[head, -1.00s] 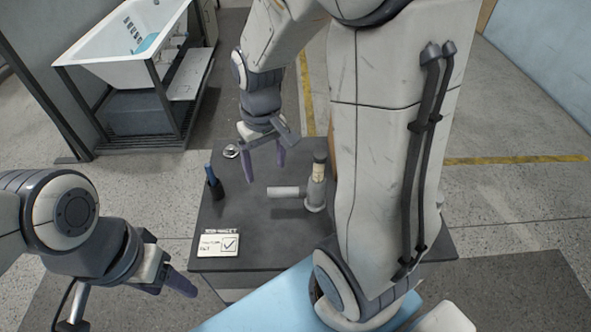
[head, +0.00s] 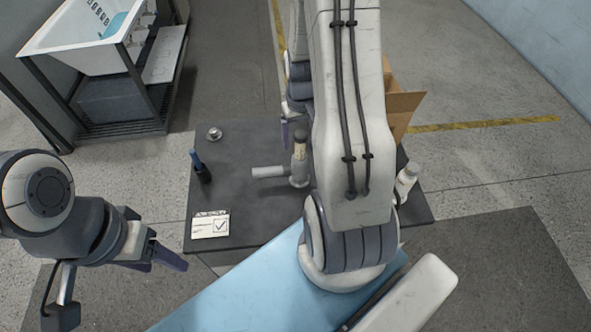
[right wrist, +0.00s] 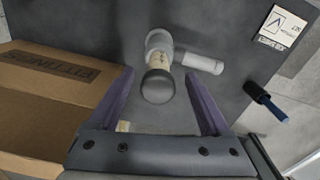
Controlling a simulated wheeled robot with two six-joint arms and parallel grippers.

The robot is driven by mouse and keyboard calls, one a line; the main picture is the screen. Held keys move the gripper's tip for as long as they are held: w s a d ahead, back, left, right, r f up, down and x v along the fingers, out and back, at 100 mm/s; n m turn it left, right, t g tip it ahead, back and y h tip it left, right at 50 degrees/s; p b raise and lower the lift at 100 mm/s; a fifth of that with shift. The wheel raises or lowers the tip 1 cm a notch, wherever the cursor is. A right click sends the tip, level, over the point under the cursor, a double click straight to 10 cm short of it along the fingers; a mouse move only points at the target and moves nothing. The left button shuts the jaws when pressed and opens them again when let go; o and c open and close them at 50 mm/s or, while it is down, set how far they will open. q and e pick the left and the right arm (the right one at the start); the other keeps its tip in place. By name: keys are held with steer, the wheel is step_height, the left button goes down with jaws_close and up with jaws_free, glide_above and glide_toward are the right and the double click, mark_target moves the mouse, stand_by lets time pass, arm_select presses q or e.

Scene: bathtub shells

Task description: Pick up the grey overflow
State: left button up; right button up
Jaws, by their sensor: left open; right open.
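The grey overflow (head: 299,170), a T-shaped fitting, stands upright on the dark table with a pale band and dark top. Its side tube (head: 270,172) points left. In the right wrist view the overflow (right wrist: 160,42) is seen from above, its dark cap between my two fingertips in the picture; contact cannot be told. My right gripper (right wrist: 158,76) is open and empty, facing it. In the head view my right arm hides most of that gripper. My left gripper (head: 164,260) is open and empty, left of the table.
On the table (head: 235,150) are a round metal part (head: 214,134), a dark blue-topped bottle (head: 200,167), a check-mark card (head: 210,225) and a white bottle (head: 405,180). A cardboard box (right wrist: 50,85) is beside my right gripper. A bathtub (head: 75,35) stands behind left.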

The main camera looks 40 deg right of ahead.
mark_target(300, 146)
steer(key=shift+d+f+p, duration=0.1)
steer(key=shift+f+p, duration=0.45)
steer(key=shift+f, duration=1.35)
jaws_close()
